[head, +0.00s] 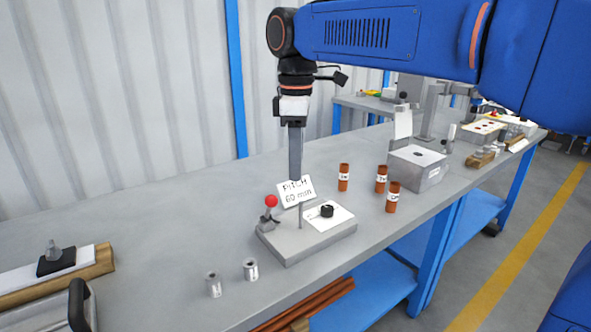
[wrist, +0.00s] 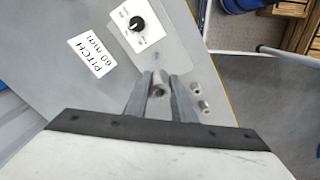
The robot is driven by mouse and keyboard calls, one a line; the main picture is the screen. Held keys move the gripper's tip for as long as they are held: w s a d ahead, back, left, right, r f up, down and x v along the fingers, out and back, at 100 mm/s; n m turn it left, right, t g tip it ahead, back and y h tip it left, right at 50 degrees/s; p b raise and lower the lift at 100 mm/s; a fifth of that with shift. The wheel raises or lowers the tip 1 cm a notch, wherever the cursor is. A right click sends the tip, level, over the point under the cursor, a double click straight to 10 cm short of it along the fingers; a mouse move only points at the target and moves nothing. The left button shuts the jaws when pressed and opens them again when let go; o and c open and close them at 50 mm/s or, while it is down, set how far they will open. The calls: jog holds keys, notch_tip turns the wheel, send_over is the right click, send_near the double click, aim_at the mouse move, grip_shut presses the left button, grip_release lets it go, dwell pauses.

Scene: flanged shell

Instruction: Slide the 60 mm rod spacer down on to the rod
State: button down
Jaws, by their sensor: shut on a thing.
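My gripper (head: 295,176) points straight down above the fixture base (head: 287,246). In the wrist view its fingers (wrist: 160,84) are shut on a short grey metal tube, the rod spacer (wrist: 158,88), with its open bore showing. In the head view the spacer is hard to make out between the fingertips. The thin upright rod (head: 300,216) stands on the base just below the fingertips, close to the gripper's line. Whether spacer and rod touch, I cannot tell. In the wrist view the rod is not discernible. A card reading "PITCH 60 mm" (head: 296,190) stands behind the rod.
A red-knobbed lever (head: 270,203) and a black dial (head: 326,211) flank the rod. Two loose metal spacers (head: 213,285) (head: 250,269) stand in front. Brown labelled cylinders (head: 381,179) and a grey box (head: 417,167) are to the right. The bench's left middle is clear.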

jog(key=shift+w+d+r, duration=0.2)
jog(key=shift+w+d, duration=0.25)
jog(key=shift+d, duration=0.25)
jog(key=shift+f, duration=0.1)
send_over(301, 227)
jog(key=shift+w+f, duration=0.15)
jog(key=shift+f, duration=1.25)
jog(key=shift+w+f, duration=0.1)
jog(key=shift+f, duration=1.3)
jog(key=shift+f, duration=4.25)
jog(key=c, duration=1.4)
grip_release()
